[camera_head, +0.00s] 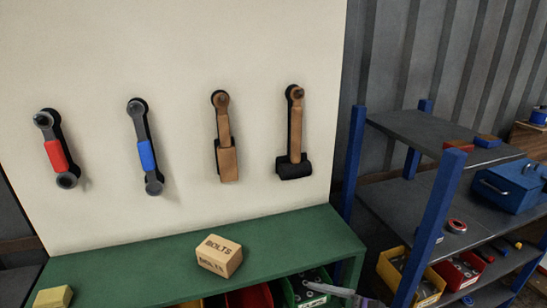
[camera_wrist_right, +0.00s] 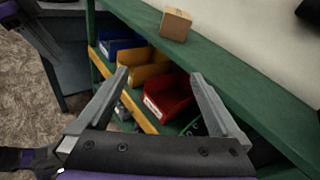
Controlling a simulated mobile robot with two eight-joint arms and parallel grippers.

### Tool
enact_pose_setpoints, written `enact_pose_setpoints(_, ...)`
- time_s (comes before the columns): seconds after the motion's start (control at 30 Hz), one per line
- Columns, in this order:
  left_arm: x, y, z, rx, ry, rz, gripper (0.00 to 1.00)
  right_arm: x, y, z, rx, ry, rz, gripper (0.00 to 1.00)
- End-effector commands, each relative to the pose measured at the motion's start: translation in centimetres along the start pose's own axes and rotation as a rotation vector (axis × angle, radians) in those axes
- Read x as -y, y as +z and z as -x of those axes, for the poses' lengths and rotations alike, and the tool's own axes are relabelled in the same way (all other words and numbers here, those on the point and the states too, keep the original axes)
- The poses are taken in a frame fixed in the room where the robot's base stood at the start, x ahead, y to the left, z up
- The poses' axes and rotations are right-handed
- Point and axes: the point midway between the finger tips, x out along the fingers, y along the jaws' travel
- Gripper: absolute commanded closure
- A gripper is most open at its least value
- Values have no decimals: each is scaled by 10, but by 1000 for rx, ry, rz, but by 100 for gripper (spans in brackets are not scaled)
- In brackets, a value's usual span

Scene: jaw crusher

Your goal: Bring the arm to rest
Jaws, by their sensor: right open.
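My right gripper (camera_wrist_right: 158,73) is open in the right wrist view, with nothing between its two grey fingers. It is in front of the green bench's lower shelf, and its fingers appear over a red bin (camera_wrist_right: 168,97) and a yellow bin (camera_wrist_right: 142,68); I cannot tell that they touch anything. In the head view only a grey finger and a bit of purple of it show at the bottom edge (camera_head: 332,290).
A cardboard BOLTS box (camera_head: 219,255) and a yellow block (camera_head: 53,297) sit on the green bench (camera_head: 130,270). Several tools hang on the pale board (camera_head: 180,60) above, including a red-handled wrench (camera_head: 57,156). A blue-posted shelf (camera_head: 437,220) stands at the right.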

Motion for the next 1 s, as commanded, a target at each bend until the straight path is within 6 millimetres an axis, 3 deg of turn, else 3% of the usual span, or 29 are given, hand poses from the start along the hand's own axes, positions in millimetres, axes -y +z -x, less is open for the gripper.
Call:
enact_pose_setpoints(0.17, 0, -7, 8, -5, 0, 0, 50, -48, -22, -1, -283, 108, 360, 0)
enact_pose_setpoints(0.27, 0, -10, 12, -7, 0, 0, 50, -74, -40, 13, -459, 220, 629, 0)
enact_pose_setpoints(0.4, 0, -16, 19, -12, 0, 0, 50, -104, -65, 50, -699, 462, 1082, 0)
enact_pose_setpoints(0.6, 0, -23, 26, -17, 0, 0, 50, -116, -82, 104, -906, 839, 1618, 0)
enact_pose_setpoints(0.7, 0, -24, 28, -18, 0, 0, 50, -116, -84, 119, -951, 968, 1769, 0)
enact_pose_setpoints(1.0, 0, -24, 28, -18, 0, 0, 50, -115, -84, 120, -954, 977, 1780, 0)
